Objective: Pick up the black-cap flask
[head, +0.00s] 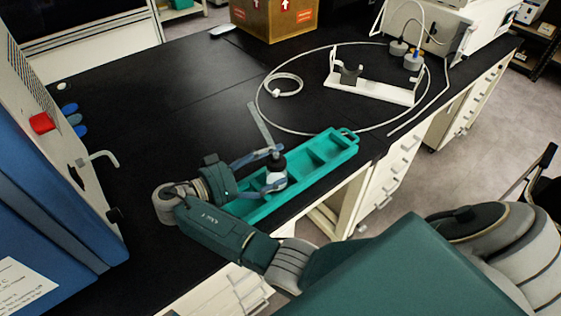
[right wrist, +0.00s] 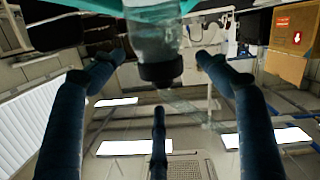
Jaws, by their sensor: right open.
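The black-cap flask (head: 277,177) stands upright in the teal tray (head: 337,151), at a middle part of the tray. It is clear with a black cap. In the right wrist view, which looks upside down, the flask (right wrist: 158,42) hangs from the top with its cap (right wrist: 160,73) pointing down. My right gripper (head: 270,169) is open, with its fingers on either side of the flask. In the right wrist view its fingers (right wrist: 158,62) show gaps to the cap on both sides. My left gripper is not in view.
A blue machine (head: 45,190) with a white panel and red knob stands at the left. A white stand (head: 372,90) lies inside a tube loop behind the tray. Two small bottles (head: 405,56) stand at the back right. The black bench (head: 150,110) is clear left of the tray.

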